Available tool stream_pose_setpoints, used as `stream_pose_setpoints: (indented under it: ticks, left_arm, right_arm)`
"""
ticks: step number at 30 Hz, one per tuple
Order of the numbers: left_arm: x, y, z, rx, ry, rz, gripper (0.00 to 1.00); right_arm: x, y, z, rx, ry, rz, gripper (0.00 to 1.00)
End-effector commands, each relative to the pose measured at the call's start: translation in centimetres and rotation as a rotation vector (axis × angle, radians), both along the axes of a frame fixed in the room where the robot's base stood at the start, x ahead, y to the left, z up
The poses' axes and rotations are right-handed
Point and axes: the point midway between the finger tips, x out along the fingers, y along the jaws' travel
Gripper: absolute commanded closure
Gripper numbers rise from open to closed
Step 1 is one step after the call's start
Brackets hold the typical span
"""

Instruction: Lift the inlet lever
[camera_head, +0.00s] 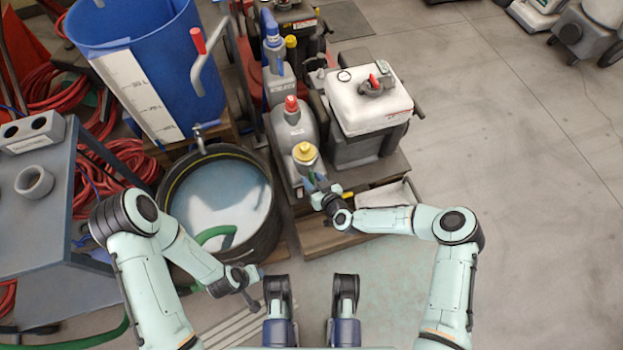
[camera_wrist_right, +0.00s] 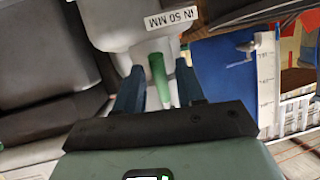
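In the right wrist view, a green lever (camera_wrist_right: 159,82) hangs below a pale grey body with an "IN 50 MM" label (camera_wrist_right: 171,19). My right gripper (camera_wrist_right: 160,74) is open, with one dark finger on each side of the lever and gaps between. I cannot tell how deep the lever sits between the fingers.
A black tub (camera_head: 262,240) of pale liquid and a blue barrel (camera_head: 205,85) stand on the left. A red-capped grey container (camera_head: 293,125) and a white-topped machine (camera_head: 368,105) stand behind my right gripper. A grey bench (camera_head: 35,235) is at far left. Open floor (camera_head: 530,170) lies right.

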Motion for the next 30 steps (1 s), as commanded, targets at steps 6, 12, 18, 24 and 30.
stream_pose_setpoints:
  ticks: [6,12,18,24,30]
  left_arm:
    - [-0.9,0.1,-0.8,-0.003,0.031,0.001,0.57]
    - [-1.0,0.1,-0.7,-0.003,0.032,0.002,0.57]
    - [-0.9,0.1,-0.7,-0.002,0.031,0.002,0.57]
    - [-0.8,0.1,-0.6,-0.003,0.028,0.002,0.57]
    - [0.2,0.0,0.4,0.0,-0.007,0.0,0.57]
  right_arm:
    - [1.0,0.6,-0.4,0.001,0.0,0.0,0.62]
    - [1.0,0.6,-0.4,0.001,0.0,0.0,0.62]
    - [0.9,0.6,-0.4,0.0,0.0,0.0,1.0]
    - [0.9,0.5,-0.3,-0.001,0.004,0.0,1.0]
    - [0.9,-0.5,0.0,-0.015,0.04,-0.001,1.0]
